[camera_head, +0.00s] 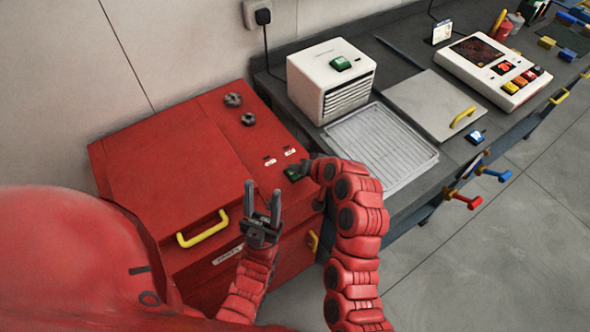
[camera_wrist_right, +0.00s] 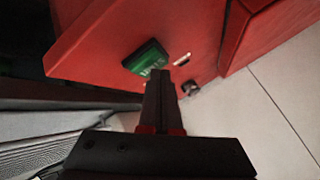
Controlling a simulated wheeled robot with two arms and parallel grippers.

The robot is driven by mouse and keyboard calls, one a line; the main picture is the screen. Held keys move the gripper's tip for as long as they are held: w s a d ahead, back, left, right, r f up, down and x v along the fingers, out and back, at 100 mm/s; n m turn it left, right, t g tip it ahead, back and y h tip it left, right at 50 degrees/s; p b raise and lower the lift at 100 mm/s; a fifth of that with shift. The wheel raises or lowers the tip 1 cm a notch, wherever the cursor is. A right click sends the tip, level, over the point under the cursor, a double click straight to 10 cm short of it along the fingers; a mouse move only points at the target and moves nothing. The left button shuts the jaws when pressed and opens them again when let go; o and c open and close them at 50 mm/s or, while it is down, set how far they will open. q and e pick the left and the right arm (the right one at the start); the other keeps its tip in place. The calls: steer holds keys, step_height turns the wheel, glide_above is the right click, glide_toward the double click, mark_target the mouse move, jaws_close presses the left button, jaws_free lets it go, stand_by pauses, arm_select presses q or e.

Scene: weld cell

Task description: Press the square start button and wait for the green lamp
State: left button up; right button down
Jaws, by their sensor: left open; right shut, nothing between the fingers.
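A green square button (camera_head: 293,174) with pale lettering sits near the right front corner of the red cabinet's top (camera_head: 165,150). It also shows in the right wrist view (camera_wrist_right: 147,57), where the lettering is too blurred to read. My right gripper (camera_head: 308,169) is shut and empty, close beside the button. In the right wrist view its fingertips (camera_wrist_right: 158,76) are just below the button; I cannot tell whether they touch it. My left gripper (camera_head: 262,200) is open and empty, pointing up in front of the cabinet, right of the yellow handle. I cannot make out a lit green lamp.
Two dark knobs (camera_head: 241,108) stand on the cabinet top. A white box (camera_head: 331,80) with another green square piece (camera_head: 340,63) stands on the dark bench, beside a wire-rack tray (camera_head: 380,147). A yellow handle (camera_head: 203,228) juts from the cabinet front. The floor at right is clear.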

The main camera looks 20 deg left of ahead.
steer(key=shift+f, duration=0.3)
steer(key=shift+r, duration=0.15)
stand_by(0.4)
steer(key=shift+r, duration=0.85)
steer(key=shift+r+p, duration=1.25)
steer(key=shift+r, duration=1.25)
